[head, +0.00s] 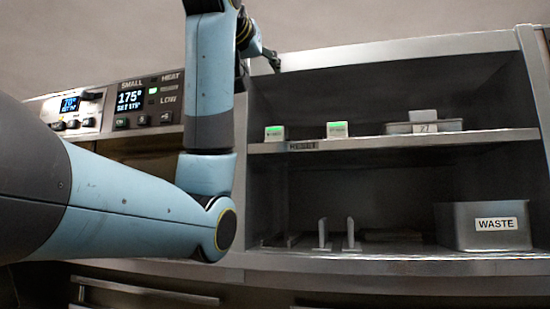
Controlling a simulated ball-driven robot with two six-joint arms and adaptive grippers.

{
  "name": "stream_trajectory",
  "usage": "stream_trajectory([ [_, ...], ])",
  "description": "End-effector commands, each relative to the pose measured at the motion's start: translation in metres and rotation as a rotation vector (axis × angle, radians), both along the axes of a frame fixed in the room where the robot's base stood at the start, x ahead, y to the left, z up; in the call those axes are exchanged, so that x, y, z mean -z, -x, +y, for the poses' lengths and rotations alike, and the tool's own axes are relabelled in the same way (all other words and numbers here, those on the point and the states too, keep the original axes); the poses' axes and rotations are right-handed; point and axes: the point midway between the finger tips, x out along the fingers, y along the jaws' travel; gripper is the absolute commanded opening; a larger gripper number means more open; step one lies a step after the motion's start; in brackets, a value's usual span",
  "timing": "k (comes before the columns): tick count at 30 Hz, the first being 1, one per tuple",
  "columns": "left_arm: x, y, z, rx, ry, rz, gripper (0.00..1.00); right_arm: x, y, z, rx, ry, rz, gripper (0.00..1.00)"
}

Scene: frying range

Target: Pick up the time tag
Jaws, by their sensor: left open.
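Two small white blocks with green tops stand apart on the upper shelf, and both look like tags. One is the left tag (275,133) and the other is the right tag (337,130). Their small print is too fine to read, so I cannot tell which is the time tag. My left gripper (273,61) is small and dark in view, open, at the top left of the shelf unit. It is above the left tag in the picture and apart from both. My right gripper is not in view.
A shallow tray (452,125) with a pale block stands on the upper shelf (380,141). Below are a bin marked WASTE (485,240) and two upright pale plates (350,234). A control panel (130,105) reading 175° is at the left, partly behind my left arm.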

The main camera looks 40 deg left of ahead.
Motion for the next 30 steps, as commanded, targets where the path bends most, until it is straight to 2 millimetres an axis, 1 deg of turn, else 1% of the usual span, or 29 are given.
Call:
stream_trajectory([
  [1,0.028,-0.002,0.0,0.0,0.0,0.004,0.58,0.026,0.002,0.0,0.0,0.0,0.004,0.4],
  [3,0.053,-0.005,0.0,0.0,-0.001,0.009,0.58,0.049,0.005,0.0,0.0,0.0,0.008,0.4],
  [6,0.083,-0.008,0.0,0.0,0.0,0.016,0.58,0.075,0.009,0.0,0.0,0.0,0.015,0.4],
  [9,0.101,-0.011,0.0,0.0,0.0,0.021,0.58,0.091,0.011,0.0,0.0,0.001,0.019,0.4],
  [12,0.109,-0.012,0.0,0.0,0.0,0.023,0.58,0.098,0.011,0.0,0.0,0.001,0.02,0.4],
  [14,0.11,-0.014,0.001,0.0,0.0,0.024,0.58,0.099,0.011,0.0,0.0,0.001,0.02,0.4],
  [17,0.108,-0.024,0.007,-0.002,0.001,0.026,0.58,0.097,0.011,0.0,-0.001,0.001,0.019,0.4],
  [22,0.106,-0.049,0.021,-0.001,0.001,0.026,0.58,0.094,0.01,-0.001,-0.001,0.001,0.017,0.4],
  [27,0.106,-0.062,0.028,0.0,0.001,0.025,0.58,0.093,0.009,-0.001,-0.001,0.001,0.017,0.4],
  [30,0.103,-0.071,0.034,-0.001,0.001,0.025,0.58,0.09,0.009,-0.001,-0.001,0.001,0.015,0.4],
])
